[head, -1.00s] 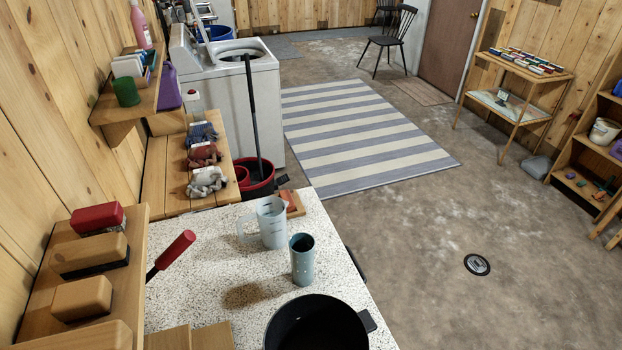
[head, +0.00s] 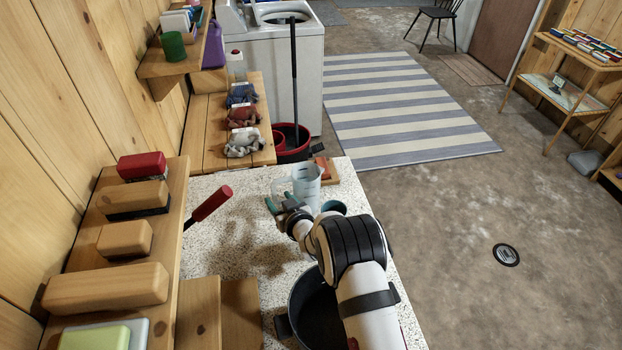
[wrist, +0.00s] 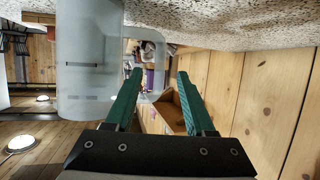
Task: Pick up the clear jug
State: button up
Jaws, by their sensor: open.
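The clear jug (head: 306,181) stands upright on the speckled counter, its handle on the left side in the head view. In the wrist view, which is upside down, the jug body (wrist: 90,70) fills the left, partly hidden by the left finger. My gripper (head: 275,205) is low over the counter, at the near left of the jug by its handle. In the wrist view my gripper (wrist: 160,75) has its two green fingers apart. The handle shows in the gap between them in the picture; I cannot tell if it is within their reach. Nothing is gripped.
A teal cup (head: 334,207) stands just right of the jug, partly hidden by my arm. A black pan (head: 312,305) lies below my arm. A red-handled tool (head: 210,203) juts over the counter from the left. The counter (head: 235,240) left of my gripper is clear.

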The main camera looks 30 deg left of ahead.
aim_at(276, 195)
jog(key=x, duration=0.5)
jog(key=shift+f, duration=0.1)
jog(key=shift+d, duration=0.1)
grip_shut()
dwell(1.1)
